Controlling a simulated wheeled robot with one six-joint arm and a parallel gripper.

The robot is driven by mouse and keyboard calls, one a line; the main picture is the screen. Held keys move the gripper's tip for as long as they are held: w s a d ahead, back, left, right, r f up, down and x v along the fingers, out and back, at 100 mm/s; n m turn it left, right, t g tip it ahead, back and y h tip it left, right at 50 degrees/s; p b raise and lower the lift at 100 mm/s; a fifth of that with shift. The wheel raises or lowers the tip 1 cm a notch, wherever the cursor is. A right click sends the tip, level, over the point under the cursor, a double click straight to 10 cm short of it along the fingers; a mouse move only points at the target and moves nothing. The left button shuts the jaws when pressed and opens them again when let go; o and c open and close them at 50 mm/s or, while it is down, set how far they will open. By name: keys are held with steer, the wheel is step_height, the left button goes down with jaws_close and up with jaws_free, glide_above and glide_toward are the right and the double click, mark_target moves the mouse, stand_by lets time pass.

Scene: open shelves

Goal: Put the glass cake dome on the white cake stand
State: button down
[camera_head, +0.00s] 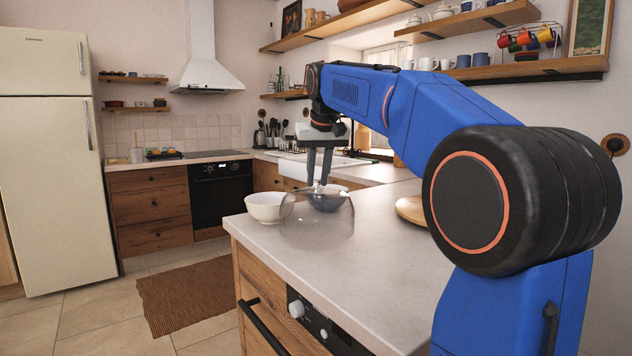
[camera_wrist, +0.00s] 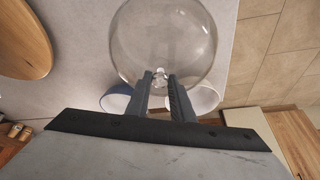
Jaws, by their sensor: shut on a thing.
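The clear glass cake dome (camera_head: 343,222) is below my gripper (camera_head: 318,182) at the left part of the counter. My gripper points down and is shut on the knob at the top of the dome. The wrist view shows the dome (camera_wrist: 163,38) from above, with the knob between the fingertips of my gripper (camera_wrist: 160,80). The dome is upright; I cannot tell whether its rim touches the counter. I cannot make out a white cake stand in either view.
A white bowl (camera_head: 264,208) stands left of the dome. A dark bowl (camera_head: 325,201) shows through the glass. A round wooden board (camera_head: 409,209) lies to the right, also in the wrist view (camera_wrist: 22,40). The counter (camera_head: 375,275) is clear in front.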

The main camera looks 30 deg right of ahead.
steer(key=shift+w+d+f, duration=0.2)
steer(key=shift+w+f, duration=0.65)
steer(key=shift+w, duration=0.1)
steer(key=c, duration=1.9)
jaws_free()
steer(key=shift+f, duration=0.1)
steer(key=o, duration=0.4)
steer(key=shift+c, duration=0.2)
